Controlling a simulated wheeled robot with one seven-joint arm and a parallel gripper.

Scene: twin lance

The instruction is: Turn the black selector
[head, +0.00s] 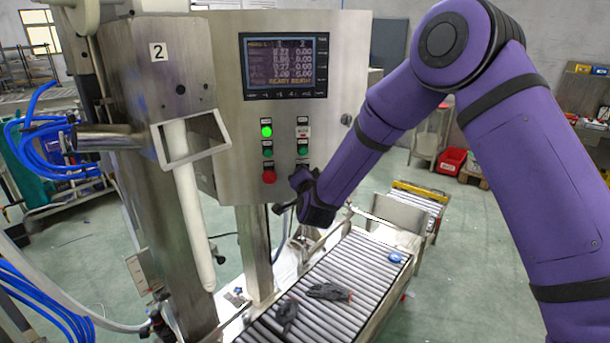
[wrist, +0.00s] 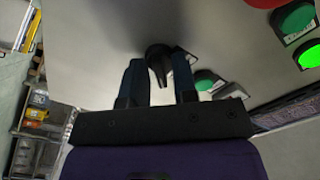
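The black selector (wrist: 158,60) sticks out of the grey panel in the wrist view, with its narrow handle between my two fingers. My gripper (wrist: 159,72) is open around it, and a gap shows beside the handle. I cannot tell whether the right finger touches the knob's base. In the head view my gripper (head: 293,192) is at the panel's lower right, below the right column of buttons. It hides the selector there.
A roller conveyor (head: 345,265) with dark gloves (head: 328,292) lies below. A white tube (head: 190,205) hangs left.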

